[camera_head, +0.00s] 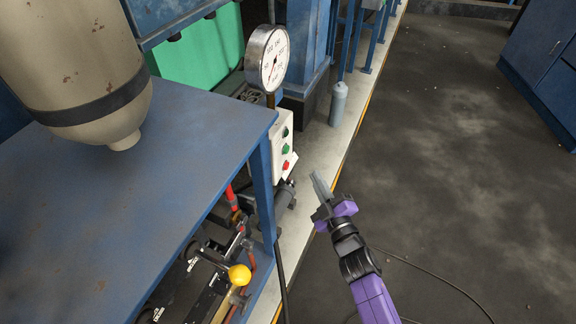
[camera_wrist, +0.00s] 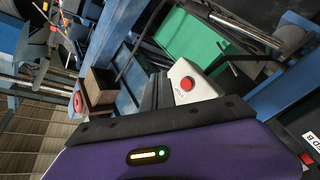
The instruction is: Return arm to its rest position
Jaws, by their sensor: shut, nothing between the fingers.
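My gripper (camera_head: 319,183) is shut and empty in the head view, its grey fingers pointing up and to the left. My purple and black arm reaches in from the lower right. The gripper is over the pale walkway edge, to the right of the control box and apart from it. In the wrist view the shut dark fingers (camera_wrist: 157,92) stand above my purple housing. The white control box with a red button (camera_wrist: 187,83) shows just right of the fingers there.
A blue bench (camera_head: 110,200) fills the left, with a yellow-knobbed lever (camera_head: 239,275) below its edge. A round gauge (camera_head: 267,58) stands above the control box (camera_head: 283,143). A grey bottle (camera_head: 338,104) stands on the walkway. Dark floor at right is open, with a cable (camera_head: 440,280).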

